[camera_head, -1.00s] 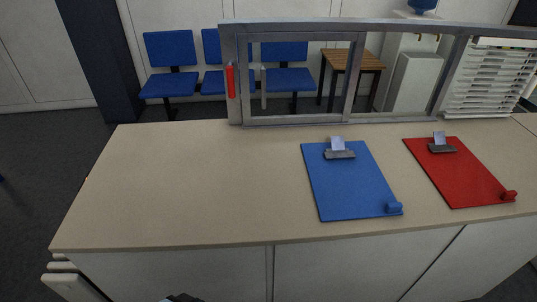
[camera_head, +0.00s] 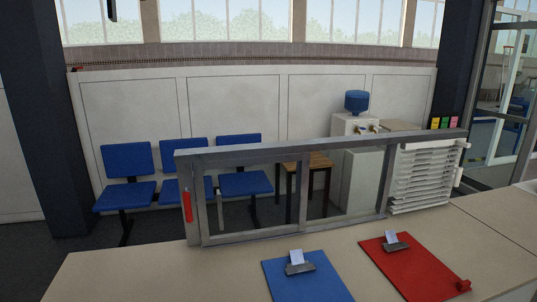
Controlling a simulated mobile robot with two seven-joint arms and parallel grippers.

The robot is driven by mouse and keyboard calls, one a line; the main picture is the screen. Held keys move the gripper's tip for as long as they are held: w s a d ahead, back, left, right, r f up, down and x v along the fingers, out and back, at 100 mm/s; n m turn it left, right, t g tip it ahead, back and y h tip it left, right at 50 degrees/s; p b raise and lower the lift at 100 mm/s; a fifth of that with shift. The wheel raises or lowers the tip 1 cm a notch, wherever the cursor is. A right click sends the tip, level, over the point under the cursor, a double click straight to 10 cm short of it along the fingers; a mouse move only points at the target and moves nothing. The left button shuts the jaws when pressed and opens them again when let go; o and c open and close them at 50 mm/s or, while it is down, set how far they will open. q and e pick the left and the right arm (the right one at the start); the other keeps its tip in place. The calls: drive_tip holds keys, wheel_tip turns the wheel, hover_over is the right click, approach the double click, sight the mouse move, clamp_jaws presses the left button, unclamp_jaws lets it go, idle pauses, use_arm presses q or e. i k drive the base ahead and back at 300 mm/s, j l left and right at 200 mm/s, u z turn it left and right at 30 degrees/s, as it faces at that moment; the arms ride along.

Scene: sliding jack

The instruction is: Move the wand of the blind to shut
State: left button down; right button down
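A white slatted blind (camera_head: 422,180) hangs at the right end of the grey metal window frame (camera_head: 330,147), above the counter. Its slats look spaced apart, with thin dark gaps between them. A short white rod-like piece (camera_head: 458,177) is at the blind's right edge, and it may be the wand; it is too small to tell its setting. Neither of my grippers is in view.
A blue clipboard (camera_head: 310,281) and a red clipboard (camera_head: 415,270) lie on the beige counter (camera_head: 150,275) before the frame. A red handle (camera_head: 187,206) is on the frame's left side. Blue chairs (camera_head: 128,195) and a water cooler (camera_head: 356,125) stand behind. The counter's left part is clear.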

sight(459, 170)
drive_tip(key=l+z, duration=0.35)
drive_tip(key=i+l+z, duration=0.1)
drive_tip(key=z, duration=0.25)
drive_tip(key=i+l+z, duration=0.15)
drive_tip(key=l+z, duration=0.15)
drive_tip(key=i+l, duration=0.25)
drive_tip(key=l, duration=0.2)
drive_tip(key=i+l+u, duration=0.1)
drive_tip(key=i+l, duration=0.15)
drive_tip(key=l, duration=0.15)
drive_tip(key=i+l, duration=0.2)
drive_tip(key=l, duration=0.25)
drive_tip(key=i+l+u, duration=0.1)
drive_tip(key=l, duration=0.35)
drive_tip(key=i+l, duration=0.35)
drive_tip(key=i+l+u, duration=0.1)
drive_tip(key=l, duration=0.45)
drive_tip(key=i+l, duration=0.25)
drive_tip(key=l, duration=0.25)
drive_tip(key=i+l+u, duration=0.1)
drive_tip(key=l, duration=0.35)
drive_tip(key=i, duration=0.1)
